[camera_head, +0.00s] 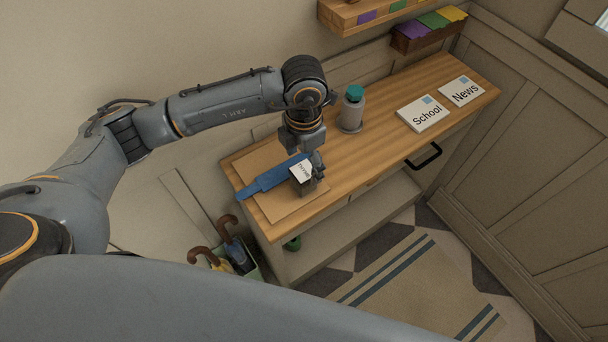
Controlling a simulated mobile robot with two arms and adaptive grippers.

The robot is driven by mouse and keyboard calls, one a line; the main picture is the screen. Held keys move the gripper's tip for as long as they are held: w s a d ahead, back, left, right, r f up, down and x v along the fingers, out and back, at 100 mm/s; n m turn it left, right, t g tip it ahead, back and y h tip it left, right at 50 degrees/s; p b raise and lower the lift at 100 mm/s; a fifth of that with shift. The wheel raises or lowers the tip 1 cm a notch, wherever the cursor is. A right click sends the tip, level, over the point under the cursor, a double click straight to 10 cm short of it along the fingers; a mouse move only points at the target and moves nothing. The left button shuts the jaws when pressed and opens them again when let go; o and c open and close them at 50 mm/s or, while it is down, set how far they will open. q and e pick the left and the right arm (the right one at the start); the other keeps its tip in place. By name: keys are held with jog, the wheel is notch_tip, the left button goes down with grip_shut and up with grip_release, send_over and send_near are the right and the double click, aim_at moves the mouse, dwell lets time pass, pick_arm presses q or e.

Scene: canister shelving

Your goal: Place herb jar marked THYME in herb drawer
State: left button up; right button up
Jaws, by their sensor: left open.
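My left gripper (310,163) is low over the left end of a wooden-topped table (386,109). It is open. A small dark block with a white, lettered face (301,171) is right at its fingers; I cannot read the lettering or tell whether they touch. A grey jar with a teal lid (350,114) stands upright on the table, right of the gripper; no THYME marking shows on it. A black handle (424,156) sits on the table's front, which looks closed; no herb drawer label is visible. My right gripper is out of view.
A long blue flat item (266,181) lies on a tan mat (284,207) by the gripper. White cards marked School (422,114) and News (461,91) lie at the right. A wall shelf (362,14) hangs above. Umbrellas (233,248) stand below left.

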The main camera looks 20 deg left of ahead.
aim_at(304, 170)
pick_arm(q)
notch_tip(304, 170, down, 6)
jog(key=p, duration=0.2)
jog(key=shift+r+p, duration=0.25)
jog(key=shift+p, duration=0.1)
jog(key=shift+f, duration=0.15)
jog(key=shift+w, duration=0.1)
jog(key=c, duration=1.4)
